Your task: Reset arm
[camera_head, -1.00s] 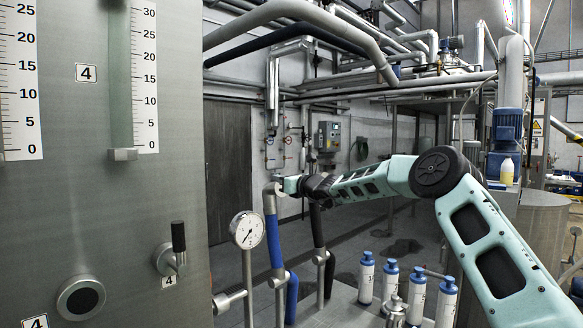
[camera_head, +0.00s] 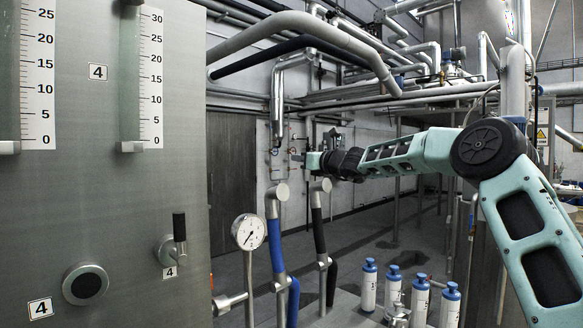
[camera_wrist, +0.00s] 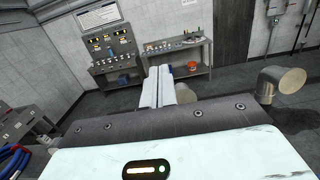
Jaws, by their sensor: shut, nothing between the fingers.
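My arm reaches in from the right in the head view, with its elbow at the right and its forearm nearly level. My gripper (camera_head: 298,157) is at the left end of the arm, small in this view, above the two hose pipe ends and clear of them in the picture. In the wrist view the two pale fingers (camera_wrist: 158,86) lie side by side, shut, with nothing held between them. They point towards a far wall with a bench.
A steel tank wall with scales (camera_head: 97,180) fills the left. A gauge (camera_head: 248,232), a blue hose (camera_head: 275,245) and a black hose (camera_head: 319,235) stand below my gripper. Several white bottles with blue caps (camera_head: 392,290) stand below the arm. Pipes run overhead. The wrist view shows a control panel (camera_wrist: 113,45) and workbench (camera_wrist: 180,55).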

